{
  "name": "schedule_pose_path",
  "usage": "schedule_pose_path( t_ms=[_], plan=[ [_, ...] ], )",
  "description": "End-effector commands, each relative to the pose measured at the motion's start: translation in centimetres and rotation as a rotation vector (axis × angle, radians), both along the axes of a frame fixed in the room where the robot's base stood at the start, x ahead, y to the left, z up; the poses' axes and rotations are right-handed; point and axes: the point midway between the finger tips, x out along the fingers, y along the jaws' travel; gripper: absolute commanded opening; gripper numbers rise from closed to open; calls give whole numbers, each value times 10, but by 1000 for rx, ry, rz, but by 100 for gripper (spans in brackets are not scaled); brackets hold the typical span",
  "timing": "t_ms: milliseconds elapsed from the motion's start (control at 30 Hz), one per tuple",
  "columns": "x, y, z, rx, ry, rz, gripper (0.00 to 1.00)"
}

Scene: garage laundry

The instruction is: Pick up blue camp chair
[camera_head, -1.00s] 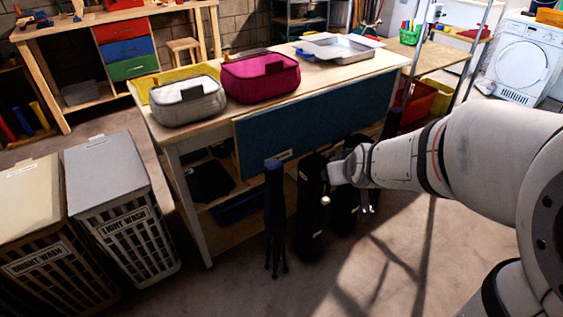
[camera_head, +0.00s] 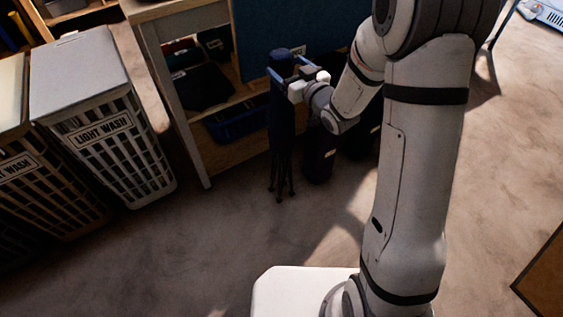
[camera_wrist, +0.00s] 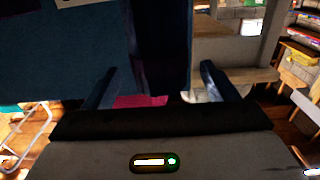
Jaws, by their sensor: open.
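The blue camp chair (camera_head: 281,122) is folded into a narrow upright bundle in front of the workbench, its thin black legs splayed on the floor. My gripper (camera_head: 288,68) is at its upper part in the head view, with the blue fingers apart. In the wrist view, a dark blue upright shape (camera_wrist: 165,40), seemingly the chair, shows between the open fingers of my gripper (camera_wrist: 158,70). I cannot tell whether either finger touches it. My gripper and wrist hide part of the area just right of the chair's top.
Other dark upright bundles (camera_head: 320,155) stand close to the right of the chair. The workbench (camera_head: 183,110) with a lower shelf and blue bin (camera_head: 236,122) is behind. Laundry hampers (camera_head: 113,135) stand left. The floor in front is clear.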

Motion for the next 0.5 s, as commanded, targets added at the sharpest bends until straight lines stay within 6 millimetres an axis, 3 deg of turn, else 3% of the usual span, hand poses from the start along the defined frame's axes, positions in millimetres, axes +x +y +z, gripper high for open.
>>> schedule_pose_path(
  t_ms=[300, 500],
  plan=[
    [35, 23, -4, 1, -1, -12, 80],
    [46, 29, -3, 0, 2, -15, 80]
  ],
)
